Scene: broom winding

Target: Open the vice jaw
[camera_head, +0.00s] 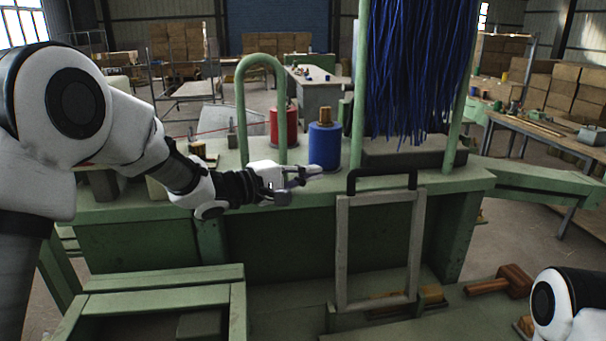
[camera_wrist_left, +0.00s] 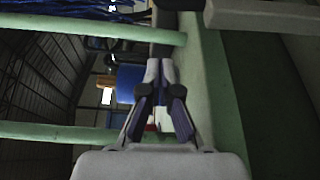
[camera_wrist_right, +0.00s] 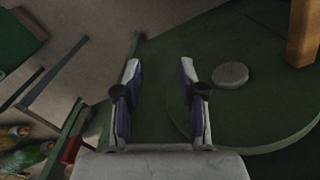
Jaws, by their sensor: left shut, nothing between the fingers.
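A grey rectangular frame (camera_head: 342,245) with a black handle (camera_head: 382,172) along its top stands at the front of the green bench (camera_head: 280,225). I cannot tell which part is the vice jaw. My left gripper (camera_head: 318,170) is shut and empty above the bench top, just in front of the blue spool (camera_head: 325,148) and left of the black handle, apart from the handle. In the left wrist view its fingertips (camera_wrist_left: 160,64) are together beside the blue spool (camera_wrist_left: 130,83). In the right wrist view my right gripper (camera_wrist_right: 160,67) is open and empty above a green round surface (camera_wrist_right: 250,115).
A red spool (camera_head: 284,127) stands behind a green hoop (camera_head: 241,110). Blue bristles (camera_head: 415,65) hang between green posts above a dark block (camera_head: 415,152). A wooden mallet (camera_head: 503,282) lies at the lower right, near my right arm. A green open frame (camera_head: 160,298) stands at the lower left.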

